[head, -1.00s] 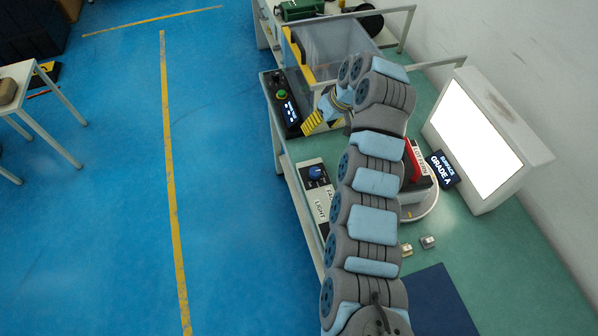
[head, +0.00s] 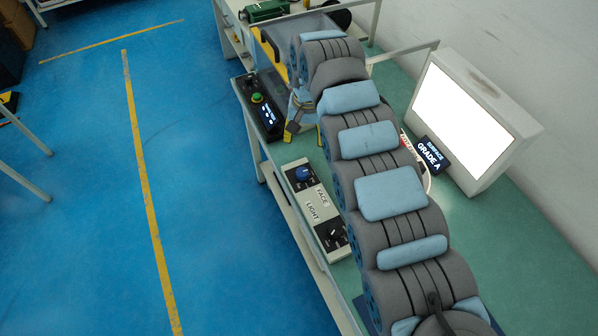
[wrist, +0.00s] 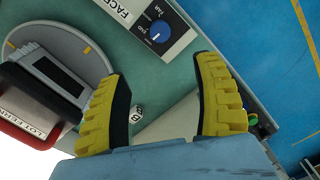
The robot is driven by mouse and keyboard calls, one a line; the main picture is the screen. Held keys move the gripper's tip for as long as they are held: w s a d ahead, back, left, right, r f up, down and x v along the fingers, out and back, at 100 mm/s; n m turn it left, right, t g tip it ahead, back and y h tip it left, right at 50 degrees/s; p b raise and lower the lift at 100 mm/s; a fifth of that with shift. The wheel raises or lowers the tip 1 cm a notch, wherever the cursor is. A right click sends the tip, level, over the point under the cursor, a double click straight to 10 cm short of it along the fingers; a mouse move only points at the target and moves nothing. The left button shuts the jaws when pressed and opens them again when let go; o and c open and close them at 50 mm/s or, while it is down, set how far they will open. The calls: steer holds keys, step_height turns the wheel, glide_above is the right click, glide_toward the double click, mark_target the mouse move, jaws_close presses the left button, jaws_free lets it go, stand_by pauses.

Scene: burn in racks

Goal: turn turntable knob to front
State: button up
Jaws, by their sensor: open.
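The blue knob (head: 303,174) sits on a white control panel (head: 322,196) next to the word FACE. In the wrist view the blue knob (wrist: 160,30) is ahead of my gripper, with a white pointer mark on its face; its exact setting is hard to read. My gripper (wrist: 160,70) is open and empty, its yellow fingers wide apart and the knob beyond the tips, not touched. The grey turntable (wrist: 98,62) is at left in the wrist view, with a dark and white device on it. In the head view my arm hides most of the turntable and gripper.
A black knob (head: 332,233) marked LIGHT shares the panel. A dark control box (head: 260,108) with a green button stands farther back. A lit white screen (head: 462,120) and a GRADE A sign (head: 432,155) stand at right. A small block (wrist: 137,112) lies between the fingers' view.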

mark_target(303, 171)
steer(key=f, duration=0.5)
steer(key=f+b, duration=0.1)
steer(key=f, duration=0.4)
steer(key=f+b, duration=0.1)
steer(key=f, duration=0.4)
steer(key=shift+a+f, duration=0.1)
steer(key=shift+a, duration=0.2)
steer(key=shift+f, duration=0.45)
steer(key=c, duration=1.2)
